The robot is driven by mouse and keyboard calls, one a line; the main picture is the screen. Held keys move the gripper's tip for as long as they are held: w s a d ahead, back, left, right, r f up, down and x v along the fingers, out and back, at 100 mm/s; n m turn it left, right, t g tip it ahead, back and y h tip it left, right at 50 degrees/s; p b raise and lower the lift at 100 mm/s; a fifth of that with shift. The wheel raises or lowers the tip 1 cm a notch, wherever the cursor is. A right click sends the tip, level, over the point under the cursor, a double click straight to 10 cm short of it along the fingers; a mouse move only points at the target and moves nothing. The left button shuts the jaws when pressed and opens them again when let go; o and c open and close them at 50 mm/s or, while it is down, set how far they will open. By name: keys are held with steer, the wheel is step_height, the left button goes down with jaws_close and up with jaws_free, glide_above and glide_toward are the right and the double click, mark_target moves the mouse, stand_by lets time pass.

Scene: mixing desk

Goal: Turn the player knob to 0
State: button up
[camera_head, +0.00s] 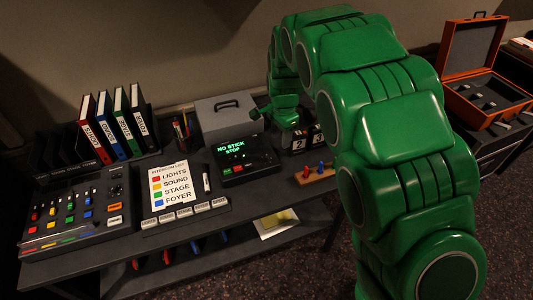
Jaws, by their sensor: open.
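The player (246,160) is a dark box on the desk with a green-lit display reading "NO STICK STOP". Small red and green buttons show on its front. I cannot clearly make out its knob or the knob's setting at this size. My green arm arches in from the right. My gripper (260,113) is small in the picture, above and behind the player's right side, apart from it as far as I can see. It is open, and I see nothing held in it.
The mixing panel (75,215) with coloured sliders and an intercom list (176,185) lie left. Binders (118,125), a pen holder (184,130) and a grey case (226,120) stand behind. A wooden block with pegs (314,174) and a number display (299,142) are right.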

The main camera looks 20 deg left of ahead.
glide_above(266, 156)
steer(key=f, duration=0.3)
steer(key=shift+s+d, duration=0.15)
steer(key=shift+d, duration=0.1)
steer(key=shift+a+f, duration=0.1)
steer(key=shift+f, duration=3.75)
jaws_close()
